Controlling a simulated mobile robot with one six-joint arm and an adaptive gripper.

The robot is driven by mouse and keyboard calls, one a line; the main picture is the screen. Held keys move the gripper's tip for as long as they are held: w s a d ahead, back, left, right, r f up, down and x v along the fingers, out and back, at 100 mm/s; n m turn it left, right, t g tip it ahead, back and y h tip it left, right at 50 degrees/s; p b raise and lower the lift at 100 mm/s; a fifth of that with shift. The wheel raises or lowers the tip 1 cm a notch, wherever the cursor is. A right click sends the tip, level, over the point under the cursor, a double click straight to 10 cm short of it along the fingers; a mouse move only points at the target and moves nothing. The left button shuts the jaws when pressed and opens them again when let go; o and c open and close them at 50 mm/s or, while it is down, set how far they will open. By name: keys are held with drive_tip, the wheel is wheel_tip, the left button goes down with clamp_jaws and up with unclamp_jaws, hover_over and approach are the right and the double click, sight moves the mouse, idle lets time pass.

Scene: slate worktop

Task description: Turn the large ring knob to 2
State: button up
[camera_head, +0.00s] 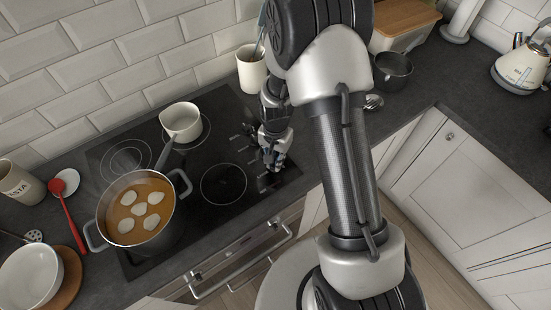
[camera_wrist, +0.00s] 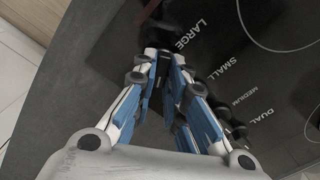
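The black cooktop (camera_head: 205,205) has a column of dark knobs along its right side. The wrist view shows the printed label LARGE (camera_wrist: 192,33), then SMALL, MEDIUM and DUAL. My gripper (camera_head: 273,165) points down over the front end of this column. In the wrist view, the fingertips (camera_wrist: 166,56) are close together beside the LARGE label, with a narrow dark gap between them. The large ring knob (camera_wrist: 172,38) is a dark shape at the tips, mostly hidden. I cannot tell whether the fingers press on it. Its pointer and any numbers are not readable.
Another dark knob (camera_wrist: 236,131) stands near the DUAL label, close to my right finger. A pot of soup (camera_head: 135,218) and a white saucepan (camera_head: 182,124) stand on the cooktop. A utensil crock (camera_head: 252,72) stands behind my gripper. The front right ring (camera_head: 222,183) is bare.

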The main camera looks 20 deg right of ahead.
drive_tip(key=o, duration=0.4)
drive_tip(key=shift+c, duration=0.2)
wheel_tip(320, 180, up, 12)
idle(0.4)
idle(0.4)
